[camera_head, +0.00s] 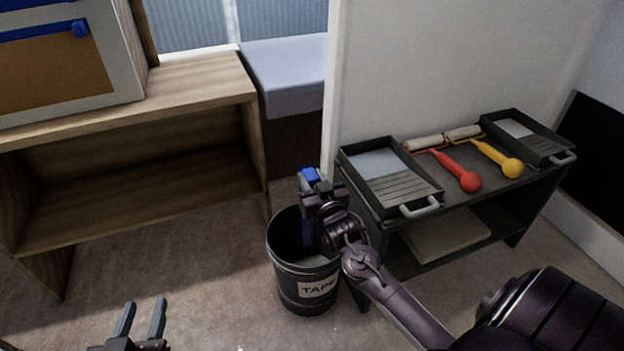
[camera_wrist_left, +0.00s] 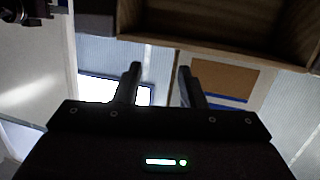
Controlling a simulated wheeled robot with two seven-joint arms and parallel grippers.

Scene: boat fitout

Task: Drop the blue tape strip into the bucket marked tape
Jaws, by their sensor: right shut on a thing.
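The black bucket (camera_head: 288,284) with a white label reading TAPE stands on the floor at the centre of the head view. My right gripper (camera_head: 315,190) is over the bucket's mouth, shut on the blue tape strip (camera_head: 310,175). Blue shows at the gripper's top, and a darker blue part hangs down by the bucket opening; the gripper hides the rest. My left gripper (camera_head: 140,322) is open and empty at the bottom left. Its two spread fingers also show in the left wrist view (camera_wrist_left: 160,85).
A dark shelf (camera_head: 470,210) right of the bucket carries paint trays (camera_head: 391,184), rollers, a red tool (camera_head: 458,171) and a yellow tool (camera_head: 497,158). A wooden bench (camera_head: 190,85) with a blue-edged panel (camera_head: 60,70) stands left. Floor between is clear.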

